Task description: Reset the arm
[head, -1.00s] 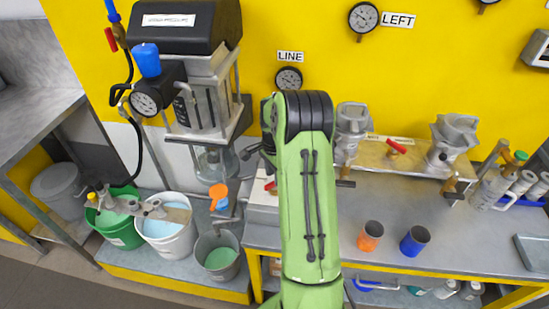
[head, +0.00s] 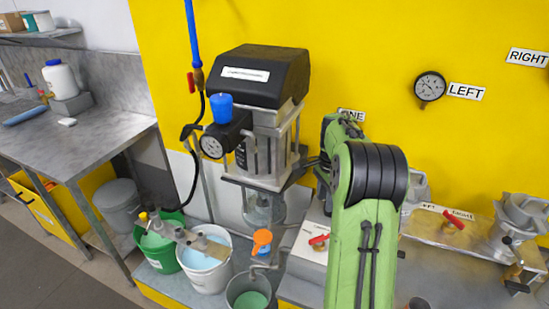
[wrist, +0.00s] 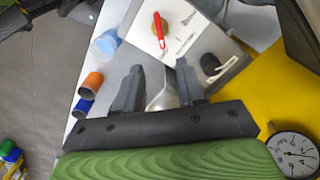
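My green arm (head: 365,245) stands in the right half of the head view, its black elbow joint in front of the yellow wall. Beyond the fingers lies a white panel with a red-handled valve (wrist: 159,28) and a black knob (wrist: 210,63). In the head view my gripper's fingers are hidden behind the arm.
A black-topped pump machine (head: 262,75) stands left of my arm. A green bucket (head: 158,255), a white bucket (head: 207,275) and a grey bucket (head: 250,295) stand below it. A pressure gauge (head: 430,87) hangs on the wall. A grey bench (head: 75,140) is at far left.

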